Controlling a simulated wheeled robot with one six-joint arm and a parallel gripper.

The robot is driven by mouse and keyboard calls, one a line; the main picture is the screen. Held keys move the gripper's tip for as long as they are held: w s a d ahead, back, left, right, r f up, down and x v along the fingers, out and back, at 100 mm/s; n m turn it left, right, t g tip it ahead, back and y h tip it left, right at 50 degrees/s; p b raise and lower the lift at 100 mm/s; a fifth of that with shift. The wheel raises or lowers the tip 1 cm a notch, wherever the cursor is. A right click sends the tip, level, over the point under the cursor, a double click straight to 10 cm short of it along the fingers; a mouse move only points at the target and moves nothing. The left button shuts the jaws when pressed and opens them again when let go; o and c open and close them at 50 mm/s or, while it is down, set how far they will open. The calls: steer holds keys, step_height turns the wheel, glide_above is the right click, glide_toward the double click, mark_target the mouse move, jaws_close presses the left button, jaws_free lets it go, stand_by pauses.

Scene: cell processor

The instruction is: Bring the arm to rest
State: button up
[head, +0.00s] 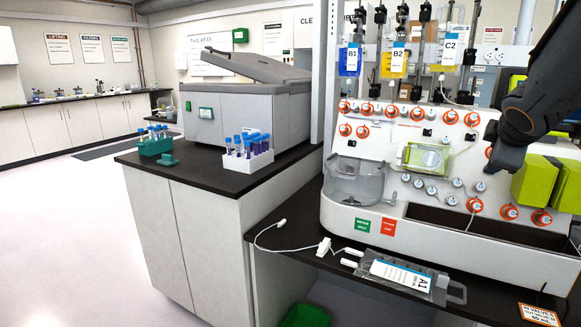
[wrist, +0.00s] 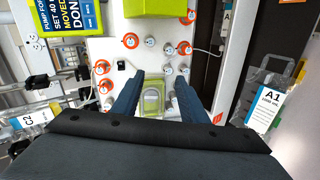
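My dark arm (head: 540,90) reaches in from the upper right in the head view, in front of the cell processor (head: 400,195). In the wrist view my gripper (wrist: 160,80) has its two blue fingers spread apart with nothing held between them. The green-framed clear cassette (head: 425,158) sits on the processor's face, apart from the arm. It also shows beyond the gap between the fingers in the wrist view (wrist: 152,102).
Green blocks (head: 538,185) stand out from the processor near the arm. Bags B1 (head: 350,60), B2 (head: 394,62) and C2 (head: 446,52) hang above. Bag A1 (head: 400,275) lies on the dark bench. A white tube rack (head: 248,160) stands on the left counter. The floor at left is clear.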

steer(key=s+a+f+m+g+y, duration=0.2)
steer(key=s+a+f+m+g, duration=0.1)
steer(key=s+a+f, duration=0.3)
steer(key=s+a+f+m+g+y, duration=0.2)
steer(key=s+a+f, duration=0.4)
steer(key=a+f, duration=0.5)
steer(key=s+a+f+m+g+y, duration=0.2)
steer(key=s+a+f+m+g, duration=0.2)
steer(key=a+f, duration=0.4)
steer(key=s+a+m, duration=0.1)
steer(key=s+a, duration=0.1)
steer(key=a, duration=0.1)
steer(key=shift+s+a+f+g, duration=0.3)
steer(key=shift+s+a, duration=0.05)
steer(key=shift+a, duration=0.05)
